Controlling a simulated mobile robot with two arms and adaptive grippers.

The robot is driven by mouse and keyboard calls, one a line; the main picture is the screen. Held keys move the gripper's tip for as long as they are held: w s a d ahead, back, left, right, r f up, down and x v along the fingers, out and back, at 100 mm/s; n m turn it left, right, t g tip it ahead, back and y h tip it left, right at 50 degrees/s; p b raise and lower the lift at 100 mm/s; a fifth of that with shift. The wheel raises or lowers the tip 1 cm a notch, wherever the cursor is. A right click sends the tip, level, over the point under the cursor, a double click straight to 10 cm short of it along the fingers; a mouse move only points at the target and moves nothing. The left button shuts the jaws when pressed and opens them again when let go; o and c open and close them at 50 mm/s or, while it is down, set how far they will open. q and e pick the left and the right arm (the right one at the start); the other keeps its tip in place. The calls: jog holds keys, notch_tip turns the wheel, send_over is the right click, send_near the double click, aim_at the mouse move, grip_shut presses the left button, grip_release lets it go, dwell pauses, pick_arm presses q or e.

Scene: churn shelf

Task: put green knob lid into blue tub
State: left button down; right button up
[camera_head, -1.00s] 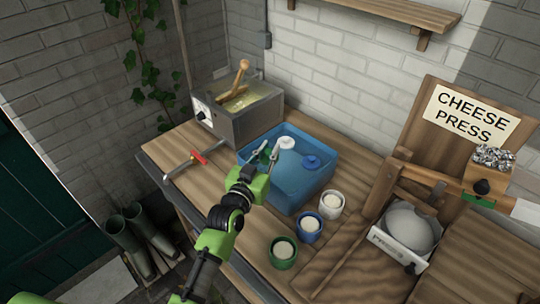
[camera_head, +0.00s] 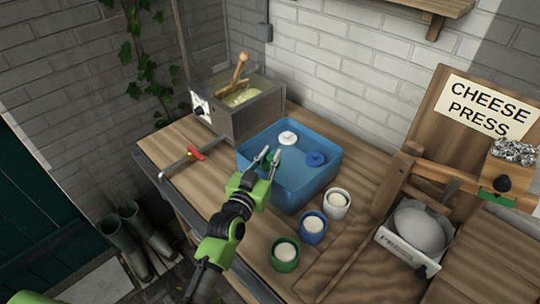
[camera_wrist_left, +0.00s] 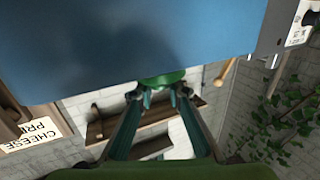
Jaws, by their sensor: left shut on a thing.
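The blue tub (camera_head: 293,190) stands on the bench. Inside it lie a white lid (camera_head: 288,138) and a blue lid (camera_head: 316,158), apart from each other. My left gripper (camera_head: 268,158) reaches over the tub's left front side, its fingertips shut on the green knob lid (camera_wrist_left: 165,77). In the head view the lid is a small dark green patch, mostly hidden by the fingers. In the left wrist view the fingertips (camera_wrist_left: 159,97) close around its knob, and the tub (camera_wrist_left: 130,40) fills the top. I cannot tell whether the lid touches the tub. My right gripper is not in view.
A metal vat (camera_head: 240,110) with a wooden paddle stands behind the tub, left. A red-handled tool (camera_head: 195,153) lies at the left. Green (camera_head: 285,254), blue (camera_head: 313,227) and white (camera_head: 337,204) filled pots stand in front. The cheese press (camera_head: 425,235) is at the right.

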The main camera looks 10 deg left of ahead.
pick_arm(q)
jog(key=shift+w+f, duration=0.1)
jog(key=shift+f, duration=0.25)
jog(key=shift+r, duration=0.1)
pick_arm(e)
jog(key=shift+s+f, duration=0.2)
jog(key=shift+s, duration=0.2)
pick_arm(q)
jog(key=c, duration=2)
grip_release()
jog(key=shift+o, duration=0.2)
jog(key=shift+r, duration=0.25)
jog(key=shift+r+p, duration=0.4)
jog(key=shift+r, duration=0.15)
jog(key=b+v, duration=0.2)
jog(key=v, duration=1)
jog(key=shift+f, duration=0.25)
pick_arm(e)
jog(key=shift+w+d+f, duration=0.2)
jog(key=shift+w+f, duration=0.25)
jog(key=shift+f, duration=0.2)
